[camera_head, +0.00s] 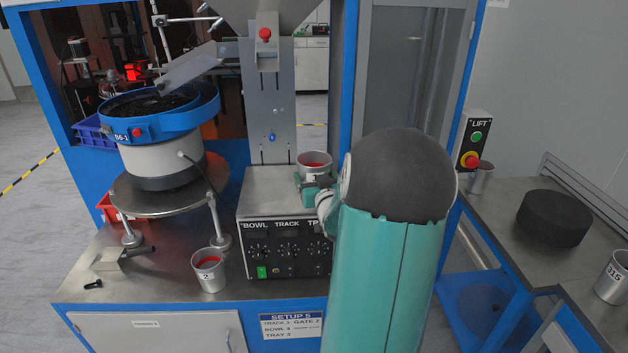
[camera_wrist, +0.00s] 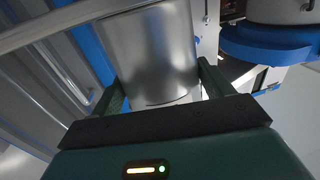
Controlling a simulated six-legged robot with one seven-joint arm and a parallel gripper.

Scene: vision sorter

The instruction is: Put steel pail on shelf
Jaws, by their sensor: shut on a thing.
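My gripper (camera_head: 314,184) is shut on a steel pail (camera_head: 315,158) with red contents, in front of the machine. In the head view the pail is upright, at the top of the control box; I cannot tell whether it touches it. In the wrist view the plain metal wall of the pail (camera_wrist: 150,52) fills the space between my dark fingers. Another steel pail (camera_head: 208,271), marked 2, stands on the machine's steel table (camera_head: 180,288), also with red inside. Two more pails stand on the right bench, one near the lift panel (camera_head: 481,176) and one at the right edge (camera_head: 612,278). I cannot tell which surface is the shelf.
The control box (camera_head: 285,235) with dials stands on the steel table. The blue-rimmed feeder bowl (camera_head: 160,150) is left of it. A black round block (camera_head: 555,218) sits on the right bench (camera_head: 515,200). My teal arm hides the table's right part.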

